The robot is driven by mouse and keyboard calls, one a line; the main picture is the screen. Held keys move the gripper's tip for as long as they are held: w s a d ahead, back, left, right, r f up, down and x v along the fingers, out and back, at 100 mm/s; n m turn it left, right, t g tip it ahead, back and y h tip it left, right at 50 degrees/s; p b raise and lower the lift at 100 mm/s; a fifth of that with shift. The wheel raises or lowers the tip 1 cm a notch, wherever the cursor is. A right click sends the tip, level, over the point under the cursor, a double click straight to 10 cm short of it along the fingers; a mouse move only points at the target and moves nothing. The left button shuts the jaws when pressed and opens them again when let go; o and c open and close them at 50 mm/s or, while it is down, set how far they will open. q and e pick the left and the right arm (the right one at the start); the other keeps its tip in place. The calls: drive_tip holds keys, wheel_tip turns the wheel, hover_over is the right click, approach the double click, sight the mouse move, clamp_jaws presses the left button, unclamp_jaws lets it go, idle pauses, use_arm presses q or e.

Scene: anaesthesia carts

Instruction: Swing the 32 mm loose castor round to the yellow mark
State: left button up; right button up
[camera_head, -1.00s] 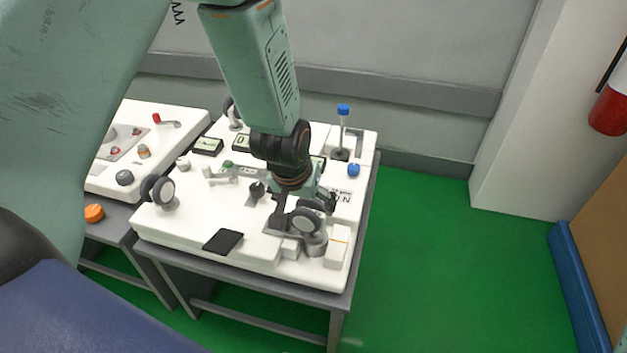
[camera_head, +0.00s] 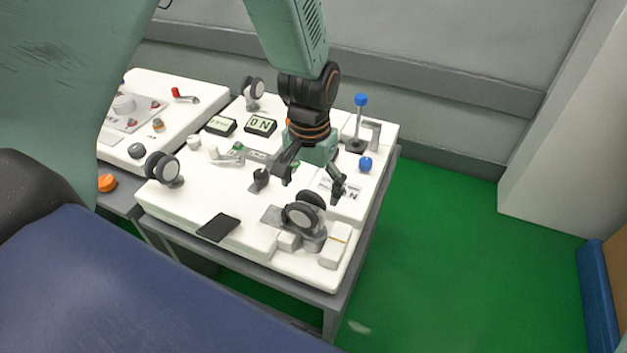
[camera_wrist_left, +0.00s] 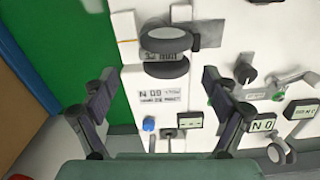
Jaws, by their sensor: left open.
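The 32 mm castor (camera_head: 298,217), dark twin wheels with a pale hub on a grey mount, stands at the front right of the white cart top. In the left wrist view the castor (camera_wrist_left: 166,42) shows at top centre, beside a partly covered "32 mm" label (camera_wrist_left: 160,57). A white block (camera_head: 335,248) right of it bears a thin orange-yellow line (camera_head: 340,238), the likely mark. My left gripper (camera_head: 312,187) is open and empty, above and behind the castor, apart from it. Its fingers also show in the left wrist view (camera_wrist_left: 158,84). My right gripper is out of view.
Other castors stand at the front left (camera_head: 165,168) and back (camera_head: 253,90). A blue-topped lever (camera_head: 359,120) and blue knob (camera_head: 365,164) stand behind right. A black knob (camera_head: 260,178) and dark pad (camera_head: 219,227) lie left. Green floor (camera_head: 450,260) right is free.

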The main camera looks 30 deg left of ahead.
sight(311, 210)
use_arm(q)
wheel_tip(311, 210, down, 7)
drive_tip(key=shift+s+a+b, duration=0.1)
drive_tip(key=shift+s+b, duration=0.05)
drive_tip(key=shift+b, duration=1.1)
drive_tip(key=shift+f, duration=0.3)
drive_tip(key=shift+r, duration=0.1)
drive_tip(key=c, duration=1.3)
drive_tip(key=shift+w+m+p, duration=0.2)
drive_tip(key=shift+m+p, duration=0.95)
drive_tip(key=shift+m, duration=0.55)
drive_tip(key=shift+m+p, duration=0.35)
drive_tip(key=shift+m, duration=0.45)
